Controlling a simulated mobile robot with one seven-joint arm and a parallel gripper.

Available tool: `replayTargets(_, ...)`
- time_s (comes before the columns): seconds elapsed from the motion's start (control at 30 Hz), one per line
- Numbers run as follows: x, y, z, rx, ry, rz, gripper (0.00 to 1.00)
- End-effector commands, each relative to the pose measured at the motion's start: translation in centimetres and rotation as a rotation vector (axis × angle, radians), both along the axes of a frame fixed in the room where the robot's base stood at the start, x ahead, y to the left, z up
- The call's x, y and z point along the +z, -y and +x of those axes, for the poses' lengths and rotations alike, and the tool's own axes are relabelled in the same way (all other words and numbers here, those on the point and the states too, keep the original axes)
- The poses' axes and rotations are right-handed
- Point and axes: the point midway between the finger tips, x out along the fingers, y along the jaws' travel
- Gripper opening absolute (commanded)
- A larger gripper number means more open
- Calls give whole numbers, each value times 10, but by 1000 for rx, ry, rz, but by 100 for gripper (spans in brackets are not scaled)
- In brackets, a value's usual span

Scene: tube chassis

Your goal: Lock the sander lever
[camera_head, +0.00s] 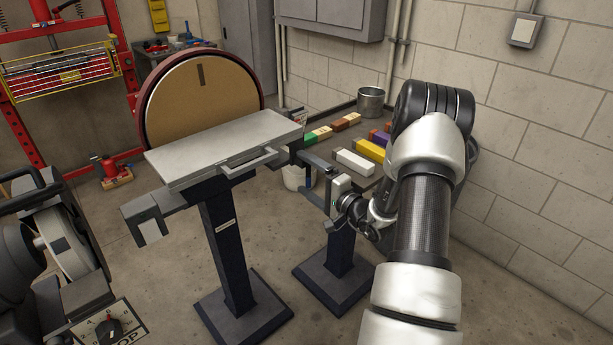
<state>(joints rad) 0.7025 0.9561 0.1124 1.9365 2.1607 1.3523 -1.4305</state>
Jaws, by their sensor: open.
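The disc sander has a large tan disc (198,100) in a dark red housing and a flat grey work table (225,150) on a dark pedestal (228,245). A pale bar-shaped lever (252,163) sits at the table's front edge, right of its middle. Whether it is locked cannot be told. My gripper (302,173) is at the right end of the table, to the right of the lever and apart from it. Its two dark fingers are spread and point left. I see nothing held between them.
A bench behind my gripper carries coloured blocks (370,148) and a metal bucket (371,102). A second pedestal (341,250) stands below my gripper. A grinder-like machine (55,245) is at the lower left. The floor in front of the sander is clear.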

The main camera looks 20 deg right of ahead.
Motion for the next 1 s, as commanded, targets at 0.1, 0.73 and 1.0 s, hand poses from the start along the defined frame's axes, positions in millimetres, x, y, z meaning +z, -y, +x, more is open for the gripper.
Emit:
replayTargets(0.1,1,4,-9,-3,-1,0,89)
replayTargets(0.73,1,47,-141,-3,-2,0,89)
replayTargets(1.0,0,53,-164,-1,0,-1,89)
